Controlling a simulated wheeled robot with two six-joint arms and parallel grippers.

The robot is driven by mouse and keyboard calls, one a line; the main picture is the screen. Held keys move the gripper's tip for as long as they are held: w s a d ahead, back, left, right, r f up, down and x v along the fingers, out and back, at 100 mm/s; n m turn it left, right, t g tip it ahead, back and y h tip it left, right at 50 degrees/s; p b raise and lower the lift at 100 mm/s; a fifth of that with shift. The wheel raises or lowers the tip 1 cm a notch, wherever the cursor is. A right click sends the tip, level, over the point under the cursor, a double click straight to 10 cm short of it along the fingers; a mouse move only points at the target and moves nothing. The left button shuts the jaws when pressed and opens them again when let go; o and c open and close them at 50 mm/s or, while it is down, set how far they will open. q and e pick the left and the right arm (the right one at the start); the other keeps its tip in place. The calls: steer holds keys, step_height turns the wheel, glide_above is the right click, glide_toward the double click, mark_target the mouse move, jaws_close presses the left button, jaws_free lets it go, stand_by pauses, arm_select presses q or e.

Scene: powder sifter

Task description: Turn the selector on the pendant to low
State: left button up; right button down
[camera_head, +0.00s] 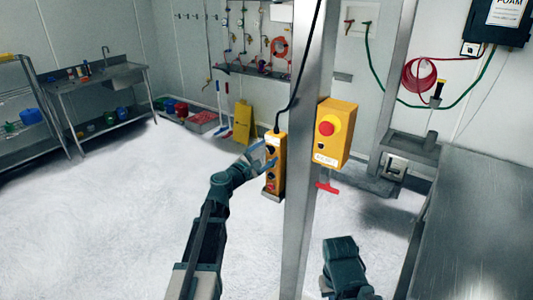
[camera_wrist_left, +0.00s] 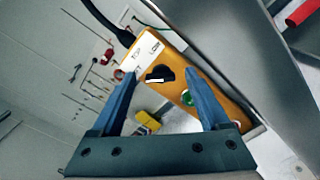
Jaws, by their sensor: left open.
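The yellow pendant (camera_head: 281,172) hangs on a black cable beside the steel post. In the left wrist view the pendant (camera_wrist_left: 224,106) lies tilted across the picture, with white labels (camera_wrist_left: 138,57) at its cable end. Its black selector knob (camera_wrist_left: 162,73) has a white pointer mark directed toward the left of that view. A green button (camera_wrist_left: 188,97) sits further down the pendant. My left gripper (camera_head: 266,158) is at the pendant's face, open, with its blue fingers on either side of the knob in the wrist view. I cannot tell whether they touch it.
The steel post (camera_head: 300,210) stands just right of the pendant, carrying a yellow box with a red emergency button (camera_head: 327,128). A steel table (camera_head: 480,230) fills the right side. A yellow floor sign (camera_head: 243,122) stands behind. The floor to the left is clear.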

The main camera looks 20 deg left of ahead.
arm_select(q)
steer(key=shift+w+d, duration=0.1)
steer(key=shift+w, duration=0.1)
jaws_close()
stand_by(0.4)
